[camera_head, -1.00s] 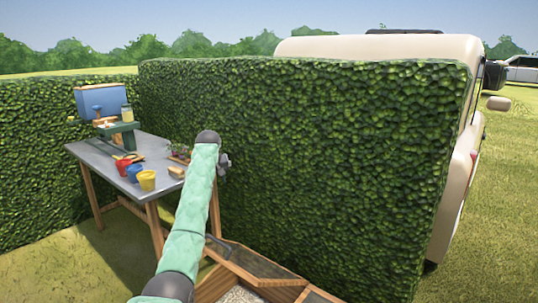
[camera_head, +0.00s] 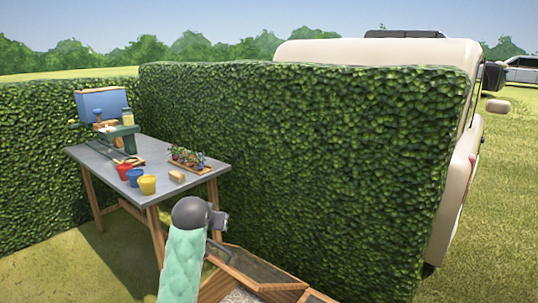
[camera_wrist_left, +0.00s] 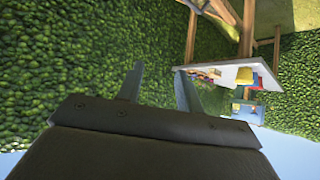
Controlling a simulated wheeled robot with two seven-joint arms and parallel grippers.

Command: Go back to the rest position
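My left arm comes up from the bottom of the head view, its green sleeve ending in a dark wrist. My left gripper (camera_head: 219,221) is near the right front corner of the grey table, small and partly hidden there. In the left wrist view the same gripper (camera_wrist_left: 159,70) shows two fingers apart with nothing between them, so it is open and empty. My right gripper is in neither view.
The grey table (camera_head: 110,157) holds red (camera_head: 123,171), blue (camera_head: 134,177) and yellow (camera_head: 147,185) pots, a flower tray (camera_head: 188,162) and a blue box (camera_head: 102,105). A hedge (camera_head: 310,160) stands behind. A wooden frame (camera_head: 268,284) is below right of the gripper.

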